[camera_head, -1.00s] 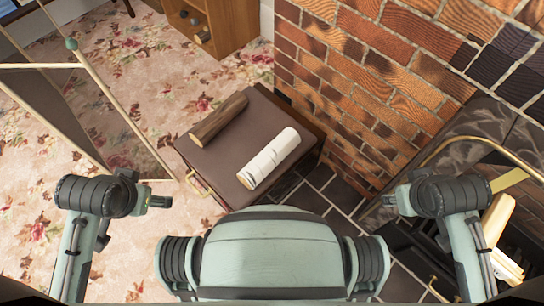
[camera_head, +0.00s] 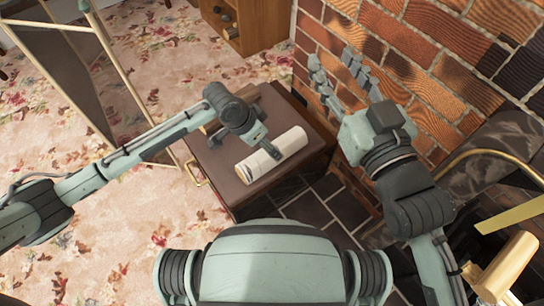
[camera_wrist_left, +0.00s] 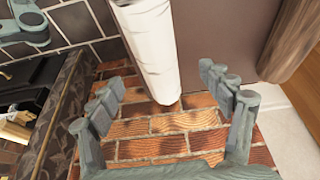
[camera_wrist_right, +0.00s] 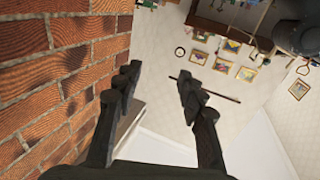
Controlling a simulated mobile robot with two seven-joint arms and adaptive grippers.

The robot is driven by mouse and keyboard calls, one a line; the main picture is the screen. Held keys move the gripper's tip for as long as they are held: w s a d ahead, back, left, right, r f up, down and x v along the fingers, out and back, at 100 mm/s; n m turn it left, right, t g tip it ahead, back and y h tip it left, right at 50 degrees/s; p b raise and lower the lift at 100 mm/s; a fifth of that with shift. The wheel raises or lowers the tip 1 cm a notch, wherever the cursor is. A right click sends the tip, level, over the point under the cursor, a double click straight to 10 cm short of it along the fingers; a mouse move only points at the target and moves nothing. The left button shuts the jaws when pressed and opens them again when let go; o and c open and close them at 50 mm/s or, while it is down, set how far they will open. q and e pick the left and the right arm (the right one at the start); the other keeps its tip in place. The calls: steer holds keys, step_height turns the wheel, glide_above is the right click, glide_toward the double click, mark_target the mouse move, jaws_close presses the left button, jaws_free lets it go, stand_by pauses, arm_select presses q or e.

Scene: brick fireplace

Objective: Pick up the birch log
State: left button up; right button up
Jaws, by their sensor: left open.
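The white birch log (camera_head: 290,147) lies on the brown top of a low chest (camera_head: 235,178). In the left wrist view, the log (camera_wrist_left: 150,45) runs between the two spread fingers of the left gripper (camera_wrist_left: 160,80), with gaps on both sides. My right gripper (camera_head: 332,60) is raised in front of the brick wall, its fingers spread and empty. It also shows empty in the right wrist view (camera_wrist_right: 157,82).
A brown log (camera_head: 268,92) lies beside the birch log, mostly hidden by my left arm. The brick wall (camera_head: 420,50) stands close behind the chest on the right. A framed glass panel (camera_head: 70,65) stands at left. Pale wood (camera_head: 505,268) lies at lower right.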

arm_select(q)
steer(key=x, duration=0.3)
steer(key=shift+b, duration=0.4)
steer(key=x, duration=0.2)
steer(key=b+x, duration=0.1)
steer(key=x, duration=0.1)
steer(key=shift+s+d+f+b, duration=0.2)
steer(key=shift+b, duration=0.1)
steer(key=shift+f, duration=0.15)
arm_select(e)
step_height(320, 180, up, 9)
steer(key=s+a+t+y, duration=0.1)
steer(key=s+t+y, duration=0.1)
steer(key=t, duration=0.3)
steer(key=shift+s, duration=0.3)
arm_select(q)
steer(key=shift+c, duration=0.4)
arm_select(e)
steer(key=shift+a, duration=0.1)
arm_select(q)
steer(key=c, duration=1.4)
steer(key=shift+c, duration=0.6)
arm_select(e)
steer(key=shift+f, duration=0.1)
arm_select(q)
steer(key=shift+r, duration=0.25)
